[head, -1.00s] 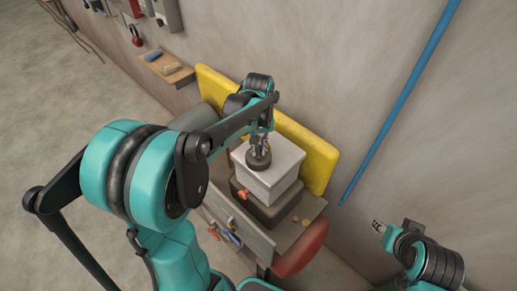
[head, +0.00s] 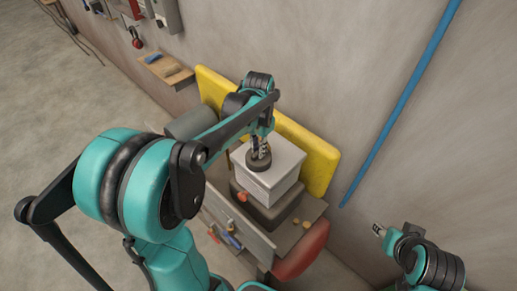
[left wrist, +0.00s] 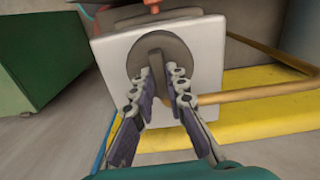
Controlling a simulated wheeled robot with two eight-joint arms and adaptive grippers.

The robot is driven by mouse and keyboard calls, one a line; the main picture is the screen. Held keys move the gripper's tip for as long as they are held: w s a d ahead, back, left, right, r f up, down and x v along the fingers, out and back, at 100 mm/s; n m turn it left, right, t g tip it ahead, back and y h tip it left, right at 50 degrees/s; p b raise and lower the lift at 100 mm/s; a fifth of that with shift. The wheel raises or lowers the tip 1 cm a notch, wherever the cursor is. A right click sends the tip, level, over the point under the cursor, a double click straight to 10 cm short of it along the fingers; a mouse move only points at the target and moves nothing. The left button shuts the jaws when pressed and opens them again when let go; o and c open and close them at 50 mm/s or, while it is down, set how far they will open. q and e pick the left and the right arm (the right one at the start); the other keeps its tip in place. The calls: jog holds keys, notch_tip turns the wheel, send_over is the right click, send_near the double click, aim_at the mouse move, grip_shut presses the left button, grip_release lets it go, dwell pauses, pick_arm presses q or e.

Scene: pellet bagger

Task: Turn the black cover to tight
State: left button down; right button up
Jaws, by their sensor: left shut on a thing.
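The black cover (head: 260,161) is a round dark disc on top of a light grey box (head: 268,184). In the left wrist view the cover (left wrist: 146,57) shows a raised bar across its middle. My left gripper (head: 260,149) is above the cover, and its fingers (left wrist: 160,82) are shut on the bar. The fingertips hide part of the bar. How tight the cover sits cannot be told. My right gripper (head: 378,228) is at the lower right, far from the box; its fingers are too small to read.
The box stands on a dark base on a bench. A yellow panel (head: 318,163) is behind it and a red rounded part (head: 301,250) is at the front right. A blue pole (head: 400,105) runs along the wall. A small shelf (head: 167,69) is at the upper left.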

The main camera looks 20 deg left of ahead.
pick_arm(q)
jog(key=shift+m, duration=0.4)
jog(key=c, duration=1.5)
grip_release()
jog(key=shift+c, duration=0.2)
notch_tip(320, 180, up, 12)
